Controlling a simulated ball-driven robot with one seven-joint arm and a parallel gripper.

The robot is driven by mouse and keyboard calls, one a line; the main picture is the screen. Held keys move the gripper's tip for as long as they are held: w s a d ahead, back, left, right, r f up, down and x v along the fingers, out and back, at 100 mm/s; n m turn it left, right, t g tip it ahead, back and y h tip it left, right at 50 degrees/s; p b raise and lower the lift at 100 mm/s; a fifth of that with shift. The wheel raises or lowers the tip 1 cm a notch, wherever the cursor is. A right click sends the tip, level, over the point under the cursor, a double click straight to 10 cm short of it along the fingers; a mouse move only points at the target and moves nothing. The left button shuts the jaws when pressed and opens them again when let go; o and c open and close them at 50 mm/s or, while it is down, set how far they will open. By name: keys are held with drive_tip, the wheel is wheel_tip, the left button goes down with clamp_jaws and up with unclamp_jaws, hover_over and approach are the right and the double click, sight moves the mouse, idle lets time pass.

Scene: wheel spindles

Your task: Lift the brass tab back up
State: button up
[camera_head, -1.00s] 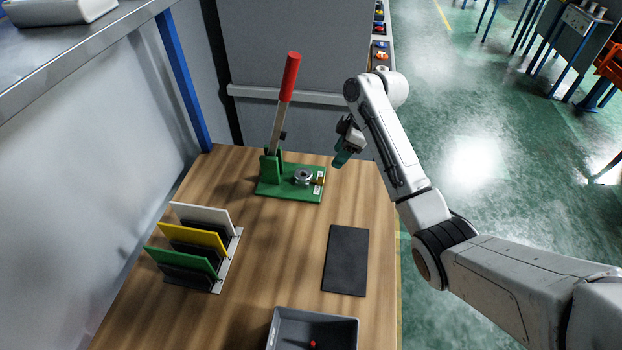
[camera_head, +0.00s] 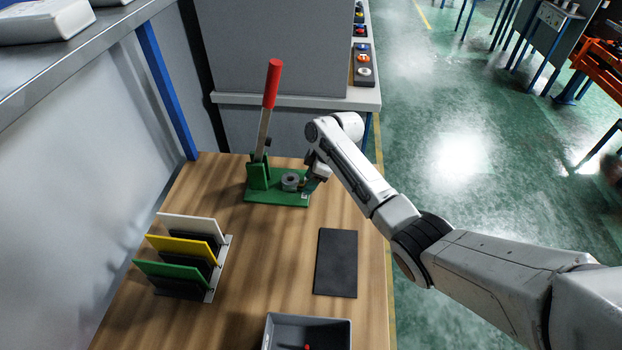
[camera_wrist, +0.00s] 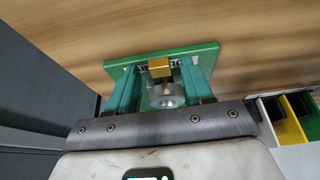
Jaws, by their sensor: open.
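The brass tab (camera_wrist: 160,68) shows in the wrist view as a small gold block on the green base plate (camera_wrist: 205,52), beside a round grey metal part (camera_wrist: 167,97). My gripper (camera_wrist: 160,76) is open, its two green fingers on either side of the tab; I cannot tell if either touches it. In the head view my gripper (camera_head: 311,184) is at the right end of the green fixture (camera_head: 272,197) and hides the tab. The grey round part (camera_head: 291,181) sits on the fixture. A lever with a red handle (camera_head: 272,83) stands upright at its left.
A rack with white, yellow and green panels (camera_head: 187,246) stands at the left of the wooden table (camera_head: 265,250). A black mat (camera_head: 336,262) lies at the right. A grey bin (camera_head: 337,322) with a red item is at the front. The table's middle is clear.

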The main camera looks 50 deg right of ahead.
clamp_jaws()
idle(0.3)
drive_tip(key=shift+r, duration=0.1)
